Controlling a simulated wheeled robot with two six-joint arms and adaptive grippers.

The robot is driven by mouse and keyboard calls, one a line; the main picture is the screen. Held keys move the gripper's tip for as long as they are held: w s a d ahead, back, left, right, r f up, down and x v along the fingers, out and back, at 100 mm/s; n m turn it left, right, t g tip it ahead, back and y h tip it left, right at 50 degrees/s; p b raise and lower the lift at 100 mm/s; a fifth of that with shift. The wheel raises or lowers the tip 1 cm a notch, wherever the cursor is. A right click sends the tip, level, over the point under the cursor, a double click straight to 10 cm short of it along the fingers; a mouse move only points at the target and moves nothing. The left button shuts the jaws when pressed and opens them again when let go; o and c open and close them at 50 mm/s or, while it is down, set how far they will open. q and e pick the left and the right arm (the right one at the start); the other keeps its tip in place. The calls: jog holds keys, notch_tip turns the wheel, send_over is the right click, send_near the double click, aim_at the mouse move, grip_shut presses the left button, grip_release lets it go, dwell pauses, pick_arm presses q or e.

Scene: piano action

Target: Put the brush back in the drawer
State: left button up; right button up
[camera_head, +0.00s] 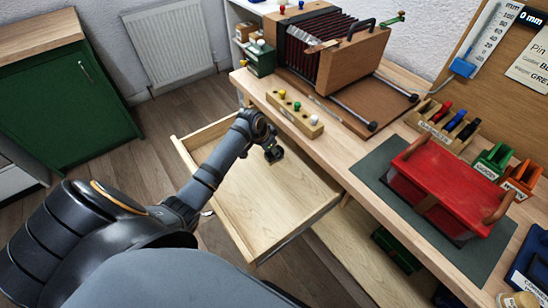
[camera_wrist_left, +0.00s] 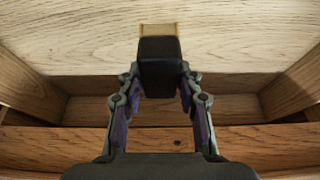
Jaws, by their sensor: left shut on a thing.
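The wooden drawer (camera_head: 255,195) is pulled out from under the bench, and its light floor looks bare in the head view. My left gripper (camera_head: 273,153) hangs over the inner part of the drawer, near the bench edge. In the left wrist view my left gripper (camera_wrist_left: 160,86) is shut on the brush, seen end-on as a dark block with a tan end (camera_wrist_left: 158,30). Pale wood and the drawer walls lie beyond it. I cannot tell whether the brush touches the drawer floor. My right gripper is in neither view.
A wooden block with coloured knobs (camera_head: 295,113) stands on the bench above the drawer. A bellows device (camera_head: 335,45) is behind it. A red box (camera_head: 445,185) sits on a dark mat (camera_head: 376,171) at right. A green cabinet (camera_head: 75,95) stands at far left.

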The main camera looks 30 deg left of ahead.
aim_at(274, 157)
pick_arm(q)
jog(key=shift+w+a+f, duration=0.1)
jog(key=shift+w+f, duration=0.05)
jog(key=shift+f, duration=0.8)
jog(key=shift+w+f, duration=0.1)
jog(key=shift+f, duration=0.8)
jog(key=o, duration=1.1)
jog(key=shift+f, duration=0.1)
jog(key=shift+s+r, duration=0.1)
jog(key=shift+r, duration=0.35)
jog(key=p+v, duration=0.1)
jog(key=v, duration=1)
jog(key=shift+s+r+p, duration=0.15)
jog(key=shift+r+p, duration=0.05)
jog(key=shift+p, duration=0.15)
